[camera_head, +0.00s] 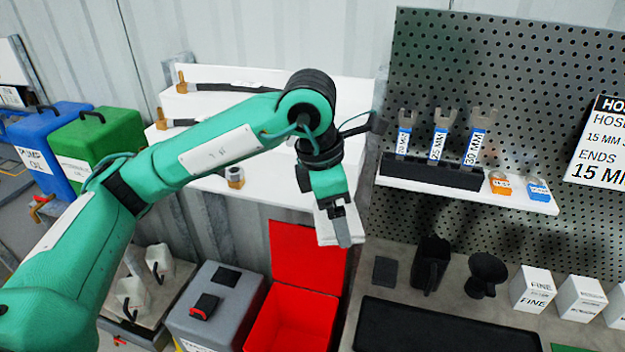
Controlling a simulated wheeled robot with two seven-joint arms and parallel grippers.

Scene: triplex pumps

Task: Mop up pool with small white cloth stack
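My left gripper (342,236) hangs at the end of the green arm, in front of the right end of the white shelves and above the open red bin. It points down, with one dark finger in front of a small white cloth stack (355,226). The stack shows on both sides of the finger and appears gripped, clear of any surface; the far finger is hidden. I see no pool in this view. My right gripper is not in view.
An open red bin (290,322) stands below, beside a grey box (216,305). White shelves (262,205) with hoses are behind the arm. Right are a wrench shelf (520,197), a black tray (440,330), a black jug (430,265), a funnel (486,274) and white boxes (532,290).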

